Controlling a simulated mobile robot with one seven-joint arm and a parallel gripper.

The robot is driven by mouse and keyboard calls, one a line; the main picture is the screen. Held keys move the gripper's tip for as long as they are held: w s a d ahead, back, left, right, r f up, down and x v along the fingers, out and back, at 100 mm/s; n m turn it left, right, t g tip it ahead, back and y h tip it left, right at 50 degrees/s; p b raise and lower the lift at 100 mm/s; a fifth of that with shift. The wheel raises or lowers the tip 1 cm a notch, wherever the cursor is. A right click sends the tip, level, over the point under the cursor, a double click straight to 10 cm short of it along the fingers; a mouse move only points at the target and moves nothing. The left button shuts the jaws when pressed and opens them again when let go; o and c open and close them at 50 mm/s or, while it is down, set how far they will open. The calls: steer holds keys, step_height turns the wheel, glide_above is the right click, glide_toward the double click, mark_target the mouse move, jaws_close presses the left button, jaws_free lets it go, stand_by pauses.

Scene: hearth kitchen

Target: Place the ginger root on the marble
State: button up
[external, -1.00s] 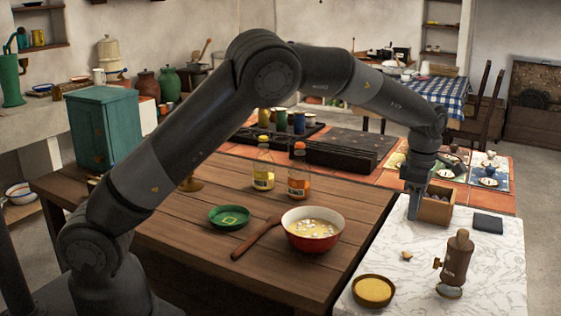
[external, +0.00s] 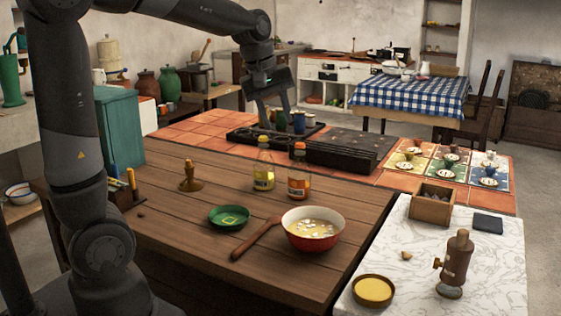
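A small tan lump (external: 406,255) that looks like the ginger root lies on the white marble top (external: 415,283) at the right, between the yellow bowl and the wooden box. My gripper (external: 274,118) is far from it, up and to the left, by the cups at the dark tray. Its two fingers point down and appear spread apart, with nothing visible between them. Whether the fingers touch a cup cannot be told from this view.
On the marble stand a yellow bowl (external: 373,291), a brown grinder-like device (external: 456,262), a wooden box (external: 431,208) and a dark pad (external: 488,223). Bottles (external: 299,178), a red bowl (external: 312,240) and a green dish (external: 229,217) stand on the wooden table (external: 180,240).

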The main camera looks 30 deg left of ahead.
steer(key=s+a+f+m+t+y, duration=0.1)
steer(key=s+a+m, duration=0.3)
steer(key=s, duration=0.5)
steer(key=s+a+f+m+t+y, duration=0.1)
steer(key=s+a+m, duration=0.3)
steer(key=s+a, duration=0.5)
steer(key=shift+s+a+t, duration=0.15)
steer(key=shift+s+t, duration=0.05)
steer(key=shift+t, duration=0.4)
